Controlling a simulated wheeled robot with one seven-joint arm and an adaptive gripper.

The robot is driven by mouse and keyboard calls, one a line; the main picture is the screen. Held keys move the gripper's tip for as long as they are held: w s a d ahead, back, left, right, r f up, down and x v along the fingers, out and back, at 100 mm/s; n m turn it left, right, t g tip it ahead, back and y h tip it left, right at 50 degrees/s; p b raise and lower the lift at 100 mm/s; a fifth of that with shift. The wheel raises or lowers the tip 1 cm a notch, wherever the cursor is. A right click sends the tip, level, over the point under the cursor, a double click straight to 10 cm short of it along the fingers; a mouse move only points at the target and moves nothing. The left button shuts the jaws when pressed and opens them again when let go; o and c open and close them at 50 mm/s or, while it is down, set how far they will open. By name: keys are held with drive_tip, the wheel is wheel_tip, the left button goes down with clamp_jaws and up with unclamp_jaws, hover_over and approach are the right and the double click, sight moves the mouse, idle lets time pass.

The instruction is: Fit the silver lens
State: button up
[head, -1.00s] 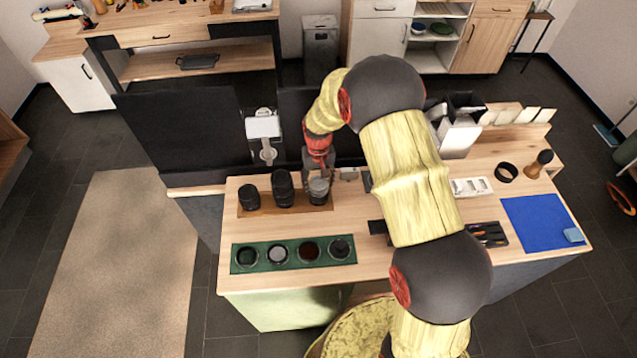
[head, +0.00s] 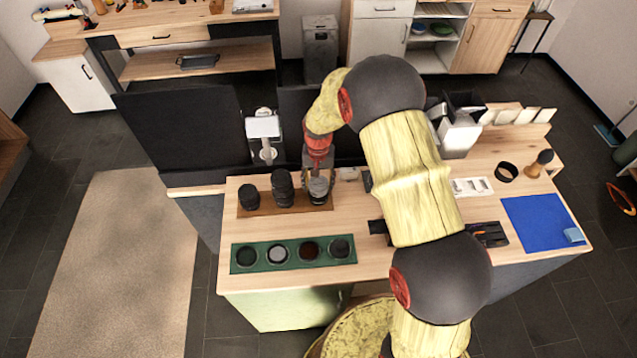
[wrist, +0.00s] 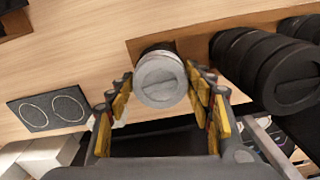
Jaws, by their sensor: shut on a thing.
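The silver lens (head: 319,187) stands upright at the right end of a brown wooden board (head: 265,211) on the table. In the wrist view its round grey top (wrist: 160,80) sits between the yellow-padded fingers. My gripper (head: 318,182) is shut on the silver lens from above; the lens still appears to be at the board. Two black lenses stand beside it on the board, a tall one (head: 283,188) and a shorter one (head: 249,196). The tall one also shows close by in the wrist view (wrist: 265,70).
A green tray (head: 294,265) with several round pieces lies at the front left. A tripod-side grey device (head: 264,135) stands behind the board. A blue mat (head: 540,220) lies at the right. My arm crosses the table's middle.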

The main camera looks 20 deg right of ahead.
drive_tip(key=shift+s+f, duration=0.3)
drive_tip(key=shift+m, duration=0.5)
drive_tip(key=o, duration=1.3)
drive_tip(key=shift+w+r, duration=0.2)
drive_tip(key=shift+w, duration=0.05)
drive_tip(key=shift+o, duration=1.1)
drive_tip(key=shift+r+p, duration=2)
drive_tip(key=shift+r, duration=1.55)
